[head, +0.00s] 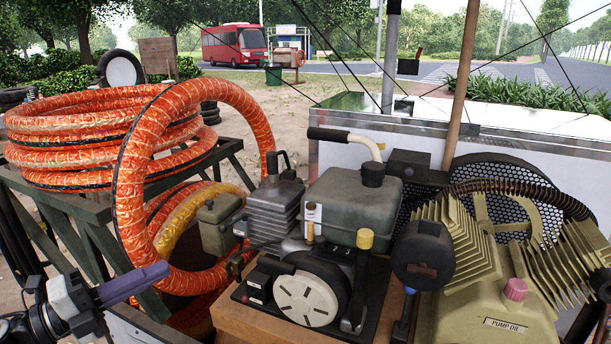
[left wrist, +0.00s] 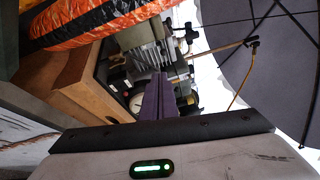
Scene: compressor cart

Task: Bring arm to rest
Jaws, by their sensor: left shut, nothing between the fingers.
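My left gripper (head: 158,272) is at the lower left of the head view, its purple fingers pointing right and slightly up. The fingers are shut together with nothing between them. In the left wrist view the shut fingers (left wrist: 158,85) stand in the middle, in front of the machinery. In the head view the fingers appear in front of the orange hose and left of the engine unit (head: 345,205). Whether they touch the hose cannot be told. My right gripper is not in view.
A coiled orange hose (head: 185,145) lies on a dark green metal rack (head: 100,245) at left. The compressor with a pink cap (head: 515,289) fills the right. A wooden pole (head: 461,85) stands behind. Open ground and a red bus (head: 234,44) are beyond.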

